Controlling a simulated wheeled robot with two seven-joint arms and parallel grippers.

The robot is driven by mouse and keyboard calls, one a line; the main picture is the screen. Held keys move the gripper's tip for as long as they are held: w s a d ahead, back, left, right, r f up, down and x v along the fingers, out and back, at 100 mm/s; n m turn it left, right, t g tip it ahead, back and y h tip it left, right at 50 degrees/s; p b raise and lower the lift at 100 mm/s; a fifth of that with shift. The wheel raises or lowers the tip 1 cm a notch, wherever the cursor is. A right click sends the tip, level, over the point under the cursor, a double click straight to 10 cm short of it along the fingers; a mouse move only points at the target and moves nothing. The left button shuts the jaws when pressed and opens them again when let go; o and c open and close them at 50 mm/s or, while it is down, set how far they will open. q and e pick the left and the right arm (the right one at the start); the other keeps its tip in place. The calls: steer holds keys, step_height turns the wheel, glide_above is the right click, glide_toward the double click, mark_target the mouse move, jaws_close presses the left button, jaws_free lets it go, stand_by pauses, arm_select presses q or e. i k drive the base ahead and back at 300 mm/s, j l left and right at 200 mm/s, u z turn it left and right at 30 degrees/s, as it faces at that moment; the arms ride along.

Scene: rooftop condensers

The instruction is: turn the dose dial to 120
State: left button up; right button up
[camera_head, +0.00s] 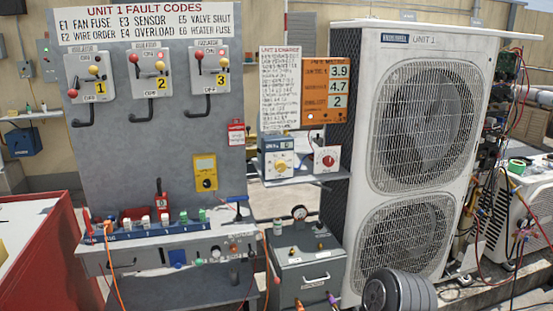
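Two dial boxes stand side by side on a small grey shelf (300,179) left of the tall condenser. The left box has a white face with a yellow knob (280,166) and a small display (287,145) above it. The right box has a white face with a red knob (328,161). The scale marks and labels are too small to read, so I cannot tell which is the dose dial or where either knob points. Neither of my grippers is in view.
The tall condenser (418,150) stands right of the shelf. An orange panel (328,90) above shows 3.9, 4.7 and 2. The grey fault-code board (130,140) with levers is at left. A bench (170,262) and a grey case with a gauge (306,275) stand below.

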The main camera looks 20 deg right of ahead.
mark_target(280, 166)
steer(key=i+l+z, duration=0.15)
steer(key=l, duration=0.4)
steer(key=i+l+z, duration=0.1)
steer(key=i+l, duration=0.2)
steer(key=l, duration=0.2)
steer(key=i+l+z, duration=0.15)
steer(key=l, duration=0.35)
steer(key=i+l+z, duration=0.1)
steer(key=i+l, duration=0.25)
steer(key=i+l+z, duration=0.15)
steer(key=i+l, duration=0.15)
steer(key=l, duration=0.25)
